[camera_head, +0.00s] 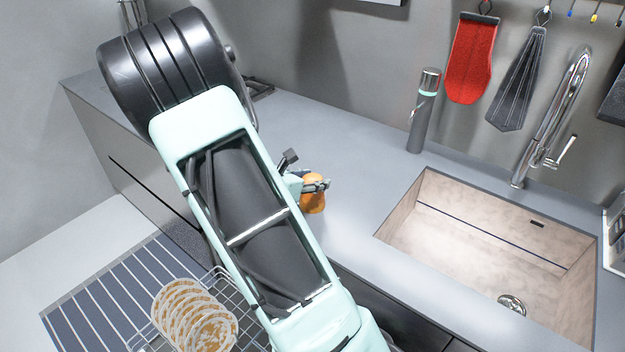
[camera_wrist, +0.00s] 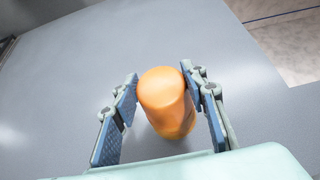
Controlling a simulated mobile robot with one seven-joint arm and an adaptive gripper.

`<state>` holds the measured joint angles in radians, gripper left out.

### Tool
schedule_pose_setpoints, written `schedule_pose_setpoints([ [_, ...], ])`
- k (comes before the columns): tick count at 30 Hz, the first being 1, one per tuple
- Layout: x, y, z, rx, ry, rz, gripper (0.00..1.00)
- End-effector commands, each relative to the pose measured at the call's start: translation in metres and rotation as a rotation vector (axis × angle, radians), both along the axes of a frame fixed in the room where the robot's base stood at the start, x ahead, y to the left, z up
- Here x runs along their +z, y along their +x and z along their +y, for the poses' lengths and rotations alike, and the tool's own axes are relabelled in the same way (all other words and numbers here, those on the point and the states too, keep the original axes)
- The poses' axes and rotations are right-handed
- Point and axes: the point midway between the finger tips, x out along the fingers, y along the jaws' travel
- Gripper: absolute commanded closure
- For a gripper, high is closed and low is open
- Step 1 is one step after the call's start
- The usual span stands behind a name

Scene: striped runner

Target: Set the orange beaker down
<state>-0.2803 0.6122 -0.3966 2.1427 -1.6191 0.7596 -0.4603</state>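The orange beaker (camera_head: 314,197) is at my gripper (camera_head: 318,184) over the grey counter in the head view, partly hidden by the fingers. In the wrist view the beaker (camera_wrist: 166,103) sits between the two blue-padded fingers of my gripper (camera_wrist: 160,78). The fingertips meet its sides, one on the left and one on the right, so my gripper looks shut on it. Whether the beaker's underside touches the counter cannot be told.
The counter (camera_head: 345,220) is bare around the beaker. A sink (camera_head: 480,235) with a tap (camera_head: 552,110) lies to the right. A grey bottle (camera_head: 424,112) stands near the wall. A wire rack with plates (camera_head: 195,315) is at lower left, by a striped runner (camera_head: 85,305).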

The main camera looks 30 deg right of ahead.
Motion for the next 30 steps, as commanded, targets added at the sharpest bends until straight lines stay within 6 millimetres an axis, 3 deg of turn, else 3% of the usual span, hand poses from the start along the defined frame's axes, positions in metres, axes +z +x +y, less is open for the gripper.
schedule_pose_setpoints([
  [4, 0.0, 0.0, 0.0, 0.0, 0.001, 0.0, 0.44],
  [15, 0.005, 0.0, 0.0, 0.0, 0.0, 0.001, 0.44],
  [30, 0.05, -0.027, 0.082, 0.004, 0.001, -0.001, 0.44],
])
